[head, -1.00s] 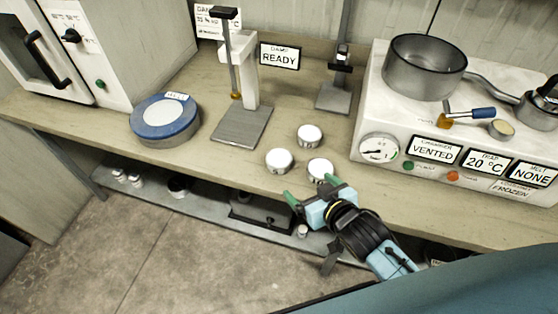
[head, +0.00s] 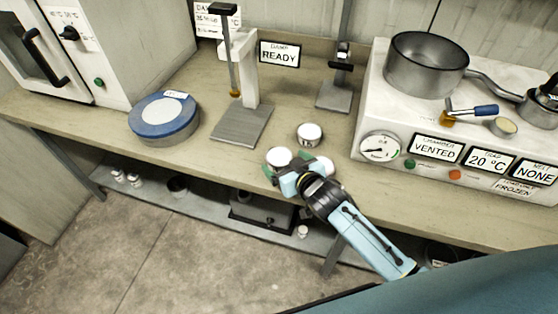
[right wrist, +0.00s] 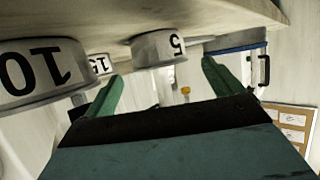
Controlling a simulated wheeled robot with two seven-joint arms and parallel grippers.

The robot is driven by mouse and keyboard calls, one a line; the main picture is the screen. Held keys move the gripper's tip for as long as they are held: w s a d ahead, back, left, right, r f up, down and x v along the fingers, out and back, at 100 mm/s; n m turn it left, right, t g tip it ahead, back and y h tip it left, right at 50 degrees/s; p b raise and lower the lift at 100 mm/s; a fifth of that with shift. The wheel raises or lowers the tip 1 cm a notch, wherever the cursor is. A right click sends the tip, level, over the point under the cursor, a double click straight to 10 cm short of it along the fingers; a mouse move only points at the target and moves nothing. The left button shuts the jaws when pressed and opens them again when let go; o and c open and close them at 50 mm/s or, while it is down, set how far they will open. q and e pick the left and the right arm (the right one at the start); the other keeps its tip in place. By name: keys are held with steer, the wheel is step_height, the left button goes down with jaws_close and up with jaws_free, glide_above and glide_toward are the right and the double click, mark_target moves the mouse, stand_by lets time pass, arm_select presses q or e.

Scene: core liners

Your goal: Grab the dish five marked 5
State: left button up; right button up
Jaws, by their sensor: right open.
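The dish marked 5 is a small white-lidded round dish (head: 278,156) at the front left of a group of three on the bench. In the right wrist view, which looks upside down, its label shows on the dish (right wrist: 160,48) between the finger lines. My right gripper (head: 284,168) is open at its near side, with green fingers (right wrist: 162,74) apart and nothing gripped. Whether they touch the dish I cannot tell. The dish marked 10 (right wrist: 42,72) is close beside the gripper, and the dish marked 15 (right wrist: 101,64) is farther back. My left gripper is not in view.
The back dish (head: 309,133) and the partly hidden right dish (head: 326,163) stand close by. A grey stand base (head: 242,125) and a blue-rimmed round container (head: 164,118) are to the left. A white instrument box (head: 375,125) with a pan stands right.

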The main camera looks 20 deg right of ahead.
mark_target(279, 160)
steer(key=shift+x, duration=1.2)
steer(key=c, duration=1.1)
steer(key=shift+c, duration=0.2)
